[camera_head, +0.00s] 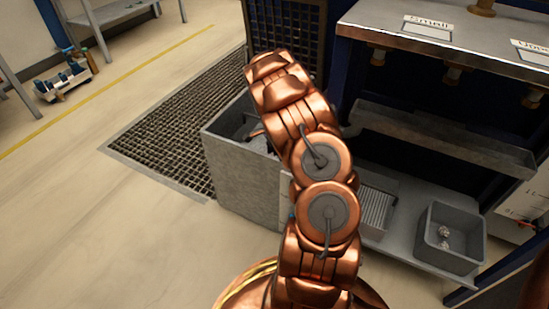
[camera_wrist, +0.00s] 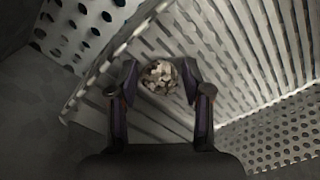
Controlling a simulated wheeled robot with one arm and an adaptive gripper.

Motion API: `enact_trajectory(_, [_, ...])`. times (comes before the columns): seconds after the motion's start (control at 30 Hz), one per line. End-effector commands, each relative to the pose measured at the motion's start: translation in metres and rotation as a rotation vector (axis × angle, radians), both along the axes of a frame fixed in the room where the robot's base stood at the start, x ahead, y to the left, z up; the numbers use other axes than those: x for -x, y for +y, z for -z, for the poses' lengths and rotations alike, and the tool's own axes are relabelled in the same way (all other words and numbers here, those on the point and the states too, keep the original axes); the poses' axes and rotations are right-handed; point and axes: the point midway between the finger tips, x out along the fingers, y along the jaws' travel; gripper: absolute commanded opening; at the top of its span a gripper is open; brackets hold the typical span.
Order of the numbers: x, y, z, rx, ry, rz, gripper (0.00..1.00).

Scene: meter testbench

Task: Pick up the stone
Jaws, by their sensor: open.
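A rough, pale, speckled stone (camera_wrist: 160,77) shows in the wrist view, resting on or against a slotted metal surface (camera_wrist: 235,50). My gripper (camera_wrist: 159,82) is open, with one finger on each side of the stone. I cannot tell whether the fingers touch it. In the head view my copper arm reaches over a grey bin (camera_head: 245,185), and my gripper and this stone are hidden behind the arm and the bin wall.
Perforated metal (camera_wrist: 75,28) lies close at the upper left in the wrist view. In the head view, a grey tray (camera_head: 452,238) with small pale pieces sits on the bench's lower shelf at right. A metal shelf edge (camera_head: 440,135) overhangs right of my arm.

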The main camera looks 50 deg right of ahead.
Motion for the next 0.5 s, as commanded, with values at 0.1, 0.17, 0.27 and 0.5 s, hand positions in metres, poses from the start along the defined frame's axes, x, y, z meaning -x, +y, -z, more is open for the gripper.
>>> enact_trajectory(0.1, [0.0,0.0001,-0.0004,0.0,0.0,0.0,0.43])
enact_trajectory(0.17, [0.0,0.0001,-0.0004,0.0,0.0,-0.001,0.37])
enact_trajectory(0.27, [0.0,0.0001,-0.0004,0.0,0.0,-0.001,0.26])
enact_trajectory(0.5, [0.0,0.0002,-0.0002,0.0,0.0,-0.001,0.01])
